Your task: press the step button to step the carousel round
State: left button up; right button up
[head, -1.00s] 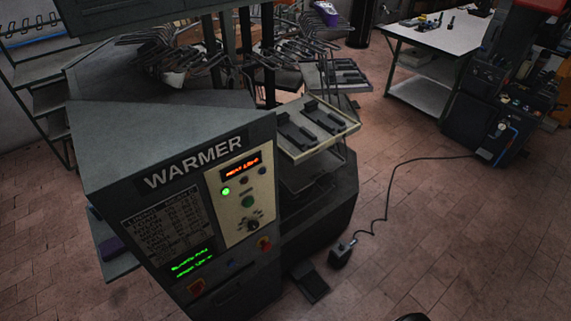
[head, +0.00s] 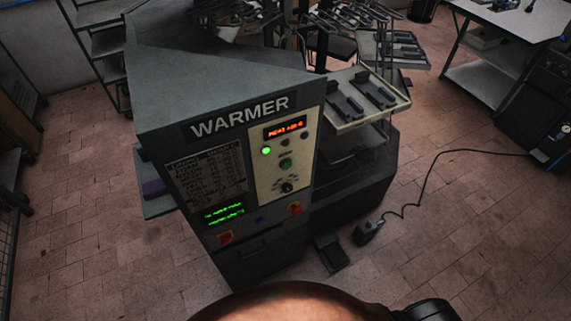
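The grey machine labelled WARMER (head: 215,90) stands in the middle of the head view. Its cream control panel (head: 262,185) has a red lit display (head: 285,130), a green lit lamp (head: 266,151), small red and blue round parts, a larger green round button (head: 285,164) and a black knob (head: 287,188). The labels are too small to read, so I cannot tell which is the step button. The carousel's dark racks and metal parts (head: 345,20) show behind the machine, partly cut off. Neither gripper is in view.
A cream-rimmed tray (head: 352,124) with black pads juts out on the machine's right. A black foot pedal (head: 330,253) and a corded box (head: 366,233) lie on the floor. A worktable (head: 520,25) stands at the upper right. The brick floor at right is open.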

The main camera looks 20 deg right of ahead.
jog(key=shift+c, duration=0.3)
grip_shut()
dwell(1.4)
